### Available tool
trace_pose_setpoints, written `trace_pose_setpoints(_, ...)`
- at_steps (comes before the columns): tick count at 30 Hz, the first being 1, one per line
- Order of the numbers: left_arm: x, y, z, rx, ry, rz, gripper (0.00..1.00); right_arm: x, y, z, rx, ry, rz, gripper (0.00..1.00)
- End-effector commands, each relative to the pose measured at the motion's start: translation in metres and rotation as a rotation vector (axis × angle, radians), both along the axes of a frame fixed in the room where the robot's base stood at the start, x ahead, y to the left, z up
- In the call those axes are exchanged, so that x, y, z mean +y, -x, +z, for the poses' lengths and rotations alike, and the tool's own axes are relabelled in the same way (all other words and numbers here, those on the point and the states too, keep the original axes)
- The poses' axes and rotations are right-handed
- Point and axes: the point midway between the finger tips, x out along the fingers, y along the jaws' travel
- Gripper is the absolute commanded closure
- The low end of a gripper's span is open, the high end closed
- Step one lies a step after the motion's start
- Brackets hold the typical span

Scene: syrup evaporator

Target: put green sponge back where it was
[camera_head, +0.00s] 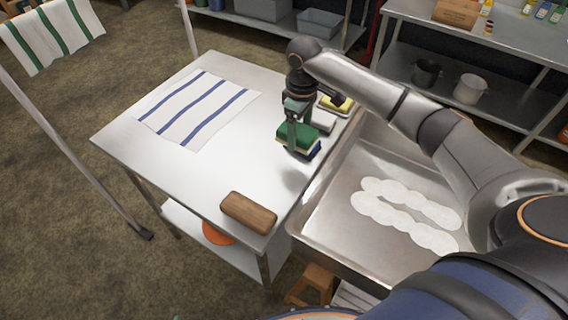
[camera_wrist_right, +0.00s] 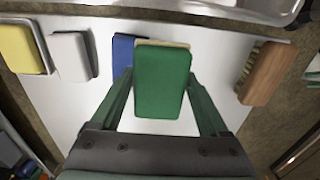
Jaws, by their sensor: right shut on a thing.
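My right gripper (camera_head: 293,138) points down over the metal table and is shut on the green sponge (camera_head: 299,132). In the right wrist view the green sponge (camera_wrist_right: 162,84) sits between the two fingers, with a pale layer at its far edge. A blue sponge (camera_wrist_right: 121,52) is partly hidden behind the green one; in the head view only a small edge of it shows (camera_head: 315,151). I cannot tell whether the green sponge touches it. My left gripper is out of view.
A white block (camera_wrist_right: 70,56) and a yellow sponge (camera_wrist_right: 18,48) in a small tray lie in a row beyond the blue sponge. A wooden brush (camera_head: 248,212) lies near the front corner. A striped towel (camera_head: 198,106) covers the table's left. A metal pan (camera_head: 340,235) adjoins the right.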

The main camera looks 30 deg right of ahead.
Motion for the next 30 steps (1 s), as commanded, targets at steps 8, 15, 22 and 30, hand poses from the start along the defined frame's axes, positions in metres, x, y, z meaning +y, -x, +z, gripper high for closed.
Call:
trace_pose_setpoints(8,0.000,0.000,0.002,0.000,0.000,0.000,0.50,0.031,0.008,-0.038,0.000,0.000,0.000,0.73)
trace_pose_setpoints(15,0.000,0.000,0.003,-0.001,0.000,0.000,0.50,0.049,0.013,-0.059,0.002,-0.001,0.002,0.73)
trace_pose_setpoints(22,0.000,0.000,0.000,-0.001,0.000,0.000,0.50,0.049,0.013,-0.089,0.001,0.001,-0.001,0.73)
trace_pose_setpoints(30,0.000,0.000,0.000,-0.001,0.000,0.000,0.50,0.049,0.012,-0.090,-0.001,0.000,0.000,0.73)
